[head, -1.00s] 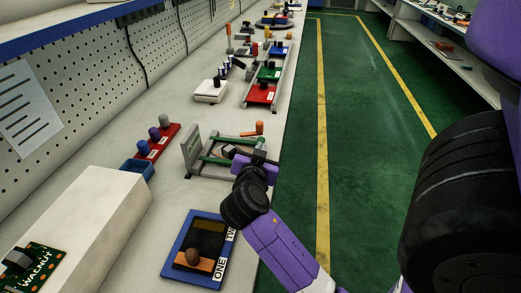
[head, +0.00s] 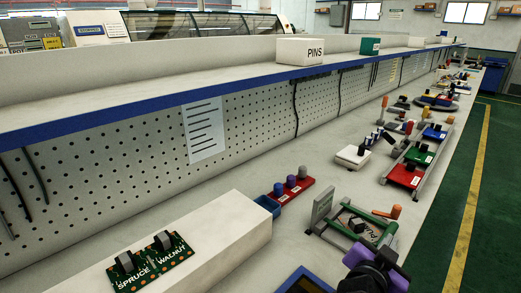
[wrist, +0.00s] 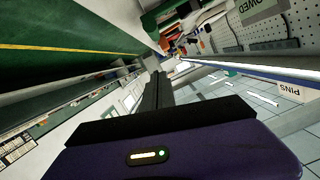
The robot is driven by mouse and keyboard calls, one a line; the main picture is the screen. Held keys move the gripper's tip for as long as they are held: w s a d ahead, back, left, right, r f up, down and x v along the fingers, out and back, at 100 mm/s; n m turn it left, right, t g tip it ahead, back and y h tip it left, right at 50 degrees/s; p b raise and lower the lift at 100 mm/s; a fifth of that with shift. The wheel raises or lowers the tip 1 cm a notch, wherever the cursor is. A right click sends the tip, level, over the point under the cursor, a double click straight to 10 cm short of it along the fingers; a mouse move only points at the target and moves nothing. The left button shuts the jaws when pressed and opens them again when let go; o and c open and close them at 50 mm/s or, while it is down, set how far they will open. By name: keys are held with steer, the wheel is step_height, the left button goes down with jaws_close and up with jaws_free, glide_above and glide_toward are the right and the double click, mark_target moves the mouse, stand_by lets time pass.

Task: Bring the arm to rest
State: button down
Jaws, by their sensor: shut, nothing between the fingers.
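My gripper (wrist: 155,90) shows in the wrist view as two dark fingers pressed together, with nothing between them. In the head view, my purple and black wrist (head: 375,268) is at the lower right, partly cut off by the bottom edge. It is in front of a grey fixture with green rails (head: 322,212) on the bench. The fixture holds a board with partly hidden lettering. I cannot tell in the head view whether my gripper touches the fixture.
A red strip with pegs (head: 292,188) and a blue bin (head: 267,204) stand left of the fixture. Red and green trays (head: 405,176) line the bench farther back. The green aisle floor (head: 495,190) is clear.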

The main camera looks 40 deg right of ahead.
steer(key=w+a+n+t+y, duration=0.5)
steer(key=w+a+n+t, duration=0.55)
steer(key=n, duration=0.25)
steer(key=s+a+n+t+y, duration=0.1)
steer(key=a+n+y, duration=0.1)
steer(key=a, duration=0.2)
steer(key=s+a+f+n+t+y+p, duration=0.1)
steer(key=s+a+n+y, duration=0.1)
steer(key=a, duration=0.2)
steer(key=s+a+n+t+y+p, duration=0.1)
steer(key=s+a+t+y, duration=0.1)
steer(key=a, duration=0.3)
steer(key=shift+s+f+n+y, duration=0.25)
steer(key=shift+n+y, duration=0.15)
steer(key=shift+y, duration=0.1)
steer(key=s+a+f+g+y+p, duration=0.1)
steer(key=s+a, duration=0.2)
steer(key=s, duration=0.5)
steer(key=s+a+g+y+p, duration=0.1)
steer(key=s+a+y, duration=0.1)
steer(key=s, duration=0.6)
steer(key=shift+a+f+n, duration=0.3)
steer(key=shift+a+f, duration=0.05)
steer(key=shift+a, duration=0.05)
